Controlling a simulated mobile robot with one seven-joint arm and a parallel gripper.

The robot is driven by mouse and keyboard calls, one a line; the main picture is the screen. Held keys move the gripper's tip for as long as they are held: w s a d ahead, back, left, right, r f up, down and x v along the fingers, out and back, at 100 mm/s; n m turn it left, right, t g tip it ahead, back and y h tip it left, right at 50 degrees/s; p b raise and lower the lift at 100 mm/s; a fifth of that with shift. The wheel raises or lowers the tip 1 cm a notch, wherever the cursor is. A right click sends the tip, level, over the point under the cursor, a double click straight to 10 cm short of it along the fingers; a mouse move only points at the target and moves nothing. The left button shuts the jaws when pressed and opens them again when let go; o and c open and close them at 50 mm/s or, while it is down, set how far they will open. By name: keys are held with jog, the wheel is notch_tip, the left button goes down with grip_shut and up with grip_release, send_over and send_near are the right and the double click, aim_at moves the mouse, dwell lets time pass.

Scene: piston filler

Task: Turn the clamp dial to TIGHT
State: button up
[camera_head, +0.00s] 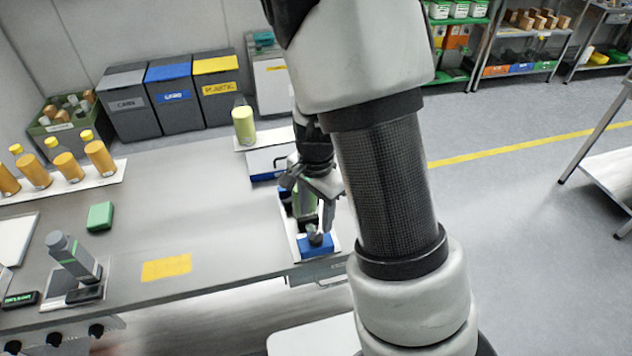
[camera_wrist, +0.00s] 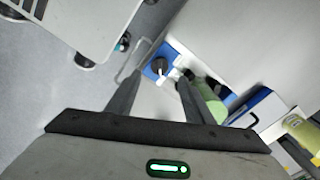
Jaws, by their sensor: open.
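The clamp dial (camera_wrist: 159,65) is a dark round knob on a blue block (camera_wrist: 154,74). In the head view the dial (camera_head: 315,238) stands on the blue block (camera_head: 318,249) at the table's front right edge. A small white mark or pointer shows beside the dial in the wrist view; its setting cannot be read. My gripper (camera_head: 318,222) is open, its fingers pointing down close above the dial. In the wrist view my gripper (camera_wrist: 157,82) has its two fingers on either side of the dial's line, with nothing held. I cannot tell whether a finger touches the dial.
A green bottle (camera_wrist: 206,108) stands close behind the dial, beside my gripper. A yellow-green bottle (camera_head: 244,126) stands farther back. A drawer handle (camera_head: 330,280) juts from the table front below the dial. The middle of the table (camera_head: 210,210) is clear.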

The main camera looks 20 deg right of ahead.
notch_tip(320, 180, up, 10)
jog(key=shift+f+p, duration=0.2)
jog(key=shift+p, duration=0.2)
dwell(0.4)
jog(key=s+r+n+t, duration=0.5)
jog(key=s+r+n, duration=0.7)
jog(key=r, duration=0.5)
jog(key=shift+s+t, duration=0.3)
jog(key=shift+s, duration=0.85)
